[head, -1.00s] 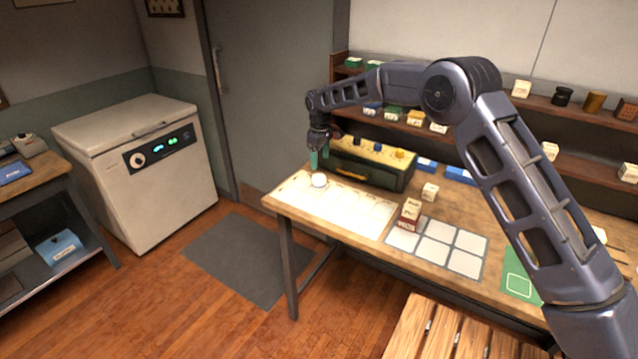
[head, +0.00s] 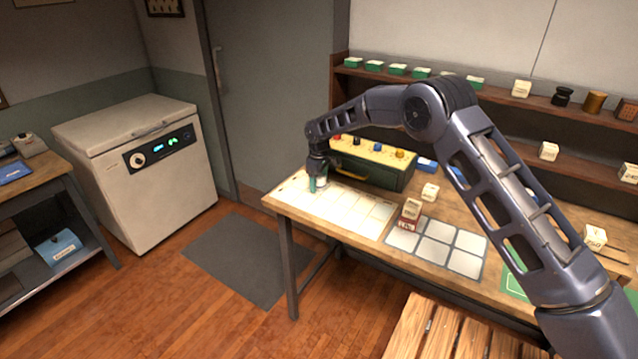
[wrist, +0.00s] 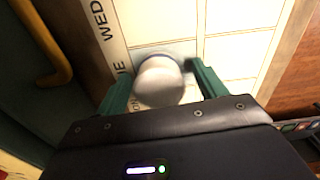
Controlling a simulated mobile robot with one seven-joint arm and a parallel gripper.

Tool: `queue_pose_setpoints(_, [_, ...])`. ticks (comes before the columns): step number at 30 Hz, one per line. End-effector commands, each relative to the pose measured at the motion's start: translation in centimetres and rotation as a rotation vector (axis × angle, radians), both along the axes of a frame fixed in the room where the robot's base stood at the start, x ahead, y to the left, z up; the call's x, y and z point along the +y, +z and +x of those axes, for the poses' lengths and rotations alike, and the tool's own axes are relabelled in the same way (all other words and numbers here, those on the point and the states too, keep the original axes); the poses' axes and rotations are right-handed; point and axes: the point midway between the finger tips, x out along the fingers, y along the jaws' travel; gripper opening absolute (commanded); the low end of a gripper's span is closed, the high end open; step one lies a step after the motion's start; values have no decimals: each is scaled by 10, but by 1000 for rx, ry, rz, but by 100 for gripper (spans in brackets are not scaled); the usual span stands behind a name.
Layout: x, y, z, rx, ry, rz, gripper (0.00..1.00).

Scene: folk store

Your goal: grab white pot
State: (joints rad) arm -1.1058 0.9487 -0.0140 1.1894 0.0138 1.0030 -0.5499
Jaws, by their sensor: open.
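The white pot (wrist: 160,78) is a small round pot standing on the white gridded board (head: 345,211) at the table's left end. In the wrist view it sits between the two green fingers of my gripper (wrist: 160,88), with a finger on each side. My gripper is open, and its fingers are down around the pot. In the head view my gripper (head: 318,184) hides most of the pot.
A green case (head: 365,172) with a yellow handle and coloured knobs stands just behind the board. Small boxes (head: 410,211) stand on the table to the right, by a grid of pale squares (head: 438,241). Shelves (head: 490,100) line the back wall.

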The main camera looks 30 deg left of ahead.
Motion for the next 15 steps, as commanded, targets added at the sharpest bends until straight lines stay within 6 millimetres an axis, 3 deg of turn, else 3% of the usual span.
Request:
queue_pose_setpoints(4, [0,0,0,0,0,0,70])
queue_pose_setpoints(12, [0,1,0,0,0,0,20])
queue_pose_setpoints(15, [0,1,0,0,0,0,20])
